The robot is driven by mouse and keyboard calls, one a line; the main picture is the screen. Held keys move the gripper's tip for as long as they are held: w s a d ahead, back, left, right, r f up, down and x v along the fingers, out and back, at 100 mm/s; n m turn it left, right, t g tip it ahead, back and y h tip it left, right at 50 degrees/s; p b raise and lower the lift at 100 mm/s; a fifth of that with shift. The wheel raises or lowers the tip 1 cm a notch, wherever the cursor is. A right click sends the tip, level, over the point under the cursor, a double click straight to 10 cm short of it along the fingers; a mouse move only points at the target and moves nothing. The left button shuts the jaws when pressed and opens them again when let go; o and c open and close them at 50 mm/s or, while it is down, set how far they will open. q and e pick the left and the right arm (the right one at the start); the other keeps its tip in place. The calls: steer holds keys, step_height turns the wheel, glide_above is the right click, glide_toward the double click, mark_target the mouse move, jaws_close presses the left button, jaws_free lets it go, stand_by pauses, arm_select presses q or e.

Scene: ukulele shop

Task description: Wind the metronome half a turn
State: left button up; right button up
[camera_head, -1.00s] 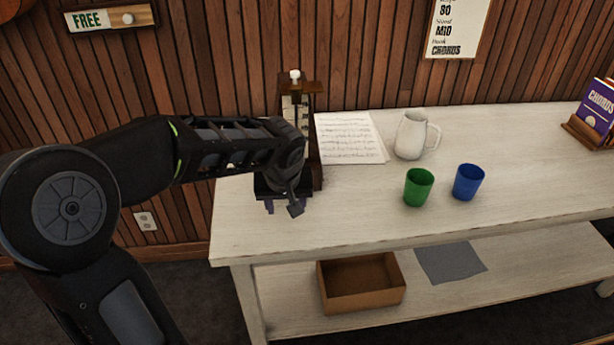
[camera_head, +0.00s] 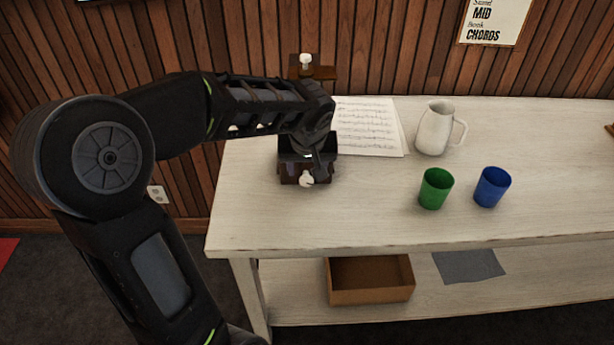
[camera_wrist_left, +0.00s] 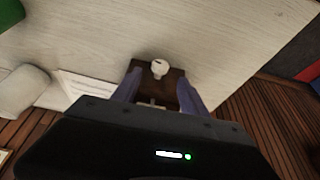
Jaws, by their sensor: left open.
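The metronome is a dark brown wooden piece at the left end of the bench, behind my left arm. In the head view its top (camera_head: 313,72) carries a white knob (camera_head: 306,60). Low on its front is a white winding knob (camera_head: 306,180), also seen in the left wrist view (camera_wrist_left: 159,68). The middle of the metronome is hidden by my arm. My left gripper (camera_head: 306,168) points down over the lower part. In the left wrist view its purple fingers (camera_wrist_left: 160,84) are open, one on each side of the brown base; contact cannot be told. My right gripper is not visible.
Sheet music (camera_head: 370,127) lies right of the metronome. A white pitcher (camera_head: 434,130), a green cup (camera_head: 435,189) and a blue cup (camera_head: 491,187) stand farther right. A cardboard box (camera_head: 370,281) and grey sheet (camera_head: 468,264) lie on the lower shelf. The bench front (camera_head: 340,225) is clear.

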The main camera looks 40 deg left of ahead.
mark_target(307, 178)
arm_select(q)
steer(key=x, duration=0.6)
steer(key=shift+f, duration=0.2)
jaws_close()
